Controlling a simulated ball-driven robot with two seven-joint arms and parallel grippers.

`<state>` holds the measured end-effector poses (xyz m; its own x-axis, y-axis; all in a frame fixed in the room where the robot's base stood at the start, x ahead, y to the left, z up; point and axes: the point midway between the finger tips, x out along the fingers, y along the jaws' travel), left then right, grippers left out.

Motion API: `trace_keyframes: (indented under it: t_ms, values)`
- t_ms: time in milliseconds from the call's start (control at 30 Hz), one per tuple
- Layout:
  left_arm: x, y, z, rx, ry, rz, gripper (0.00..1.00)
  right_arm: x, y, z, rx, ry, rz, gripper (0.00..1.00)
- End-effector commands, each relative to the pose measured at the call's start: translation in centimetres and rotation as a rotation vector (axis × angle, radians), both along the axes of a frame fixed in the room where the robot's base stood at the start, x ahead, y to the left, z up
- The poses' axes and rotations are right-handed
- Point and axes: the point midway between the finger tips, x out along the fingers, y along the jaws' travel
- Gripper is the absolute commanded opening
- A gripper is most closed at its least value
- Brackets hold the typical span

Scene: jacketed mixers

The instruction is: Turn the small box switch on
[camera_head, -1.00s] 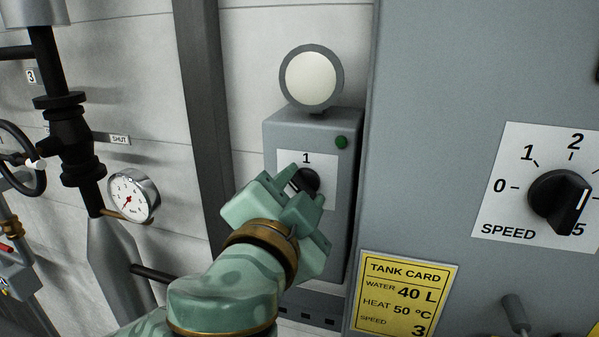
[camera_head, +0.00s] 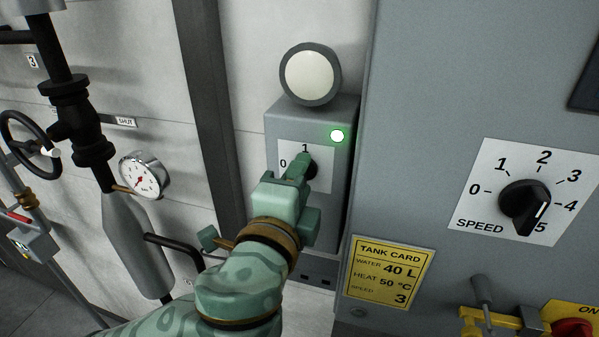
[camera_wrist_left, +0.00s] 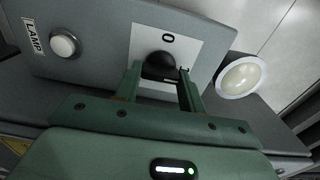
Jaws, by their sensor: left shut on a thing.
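The small box (camera_head: 282,128) is a grey box on the wall with a white plate marked 0 and 1. The green lamp (camera_head: 337,136) at the box's upper right is lit. My left gripper (camera_head: 302,171) is shut on the knob, its fingers near the 1 mark. My right gripper is not in view.
A round white light (camera_head: 310,75) stands above the box. A large grey cabinet at right carries a SPEED dial (camera_head: 524,205), a yellow tank card (camera_head: 391,271) and a red button (camera_head: 572,327). Pipes, a handwheel (camera_head: 28,142) and a gauge (camera_head: 142,175) are at left.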

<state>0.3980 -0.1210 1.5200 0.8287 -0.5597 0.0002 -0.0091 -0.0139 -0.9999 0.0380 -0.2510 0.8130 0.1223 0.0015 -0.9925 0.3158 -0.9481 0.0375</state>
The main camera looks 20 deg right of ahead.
Motion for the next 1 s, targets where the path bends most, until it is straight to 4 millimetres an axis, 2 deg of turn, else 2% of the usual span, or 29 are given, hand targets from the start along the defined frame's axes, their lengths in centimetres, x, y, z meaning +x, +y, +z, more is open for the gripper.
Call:
trace_keyframes:
  t_ms: [567, 600, 667, 1000]
  values:
    - [0.02, 0.02, -0.17, 0.031, -0.017, 0.001, 0.17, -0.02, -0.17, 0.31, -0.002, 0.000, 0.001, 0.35]
    - [0.03, 0.03, -0.17, 0.031, -0.017, 0.001, 0.46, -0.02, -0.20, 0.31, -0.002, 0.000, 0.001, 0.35]
    - [0.02, 0.02, -0.16, 0.031, -0.017, 0.001, 0.62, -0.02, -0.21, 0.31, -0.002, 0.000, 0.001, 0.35]
    - [0.13, 0.05, -0.05, 0.028, -0.018, 0.001, 0.62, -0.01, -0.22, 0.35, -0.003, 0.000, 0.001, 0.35]
